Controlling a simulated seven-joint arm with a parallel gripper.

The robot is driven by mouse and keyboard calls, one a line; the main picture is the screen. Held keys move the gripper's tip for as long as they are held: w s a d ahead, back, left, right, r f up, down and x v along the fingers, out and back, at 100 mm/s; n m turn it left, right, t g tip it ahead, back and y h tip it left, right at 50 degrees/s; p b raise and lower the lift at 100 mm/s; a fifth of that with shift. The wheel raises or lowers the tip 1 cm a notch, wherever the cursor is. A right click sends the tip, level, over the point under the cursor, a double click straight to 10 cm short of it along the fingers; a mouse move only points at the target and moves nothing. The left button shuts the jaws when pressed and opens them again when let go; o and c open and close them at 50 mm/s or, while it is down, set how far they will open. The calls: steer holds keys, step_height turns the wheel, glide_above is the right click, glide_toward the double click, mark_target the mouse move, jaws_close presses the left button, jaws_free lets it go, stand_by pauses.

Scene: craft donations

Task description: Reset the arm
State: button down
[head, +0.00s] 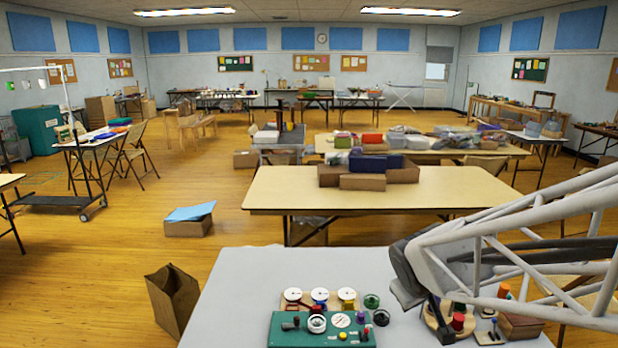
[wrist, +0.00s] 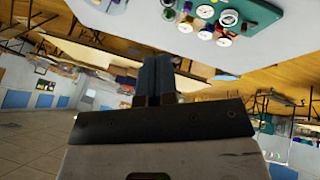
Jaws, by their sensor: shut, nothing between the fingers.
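My arm reaches in from the right in the head view, over the right part of the grey-white table (head: 240,300). My gripper (wrist: 157,62) shows in the wrist view with its two dark fingers together and nothing between them. In the head view its end is low over the table's right side, among small items. It is to the right of a green panel (head: 285,335) with dials and knobs. The panel also shows at the top of the wrist view (wrist: 262,14), which looks upside down. Whether the fingertips touch anything is unclear.
White dials and coloured knobs (head: 348,295) stand behind the panel. A wooden board with a red knob (head: 457,322) lies close under my arm. The table's left part is clear.

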steer(key=s+a+r+m+g+y, duration=0.1)
steer(key=s+r+m, duration=0.1)
steer(key=s, duration=0.7)
steer(key=s+a+r+m+g+y, duration=0.1)
steer(key=s+a+r+m+g, duration=0.1)
steer(key=s, duration=0.8)
steer(key=shift+s+r+m, duration=0.3)
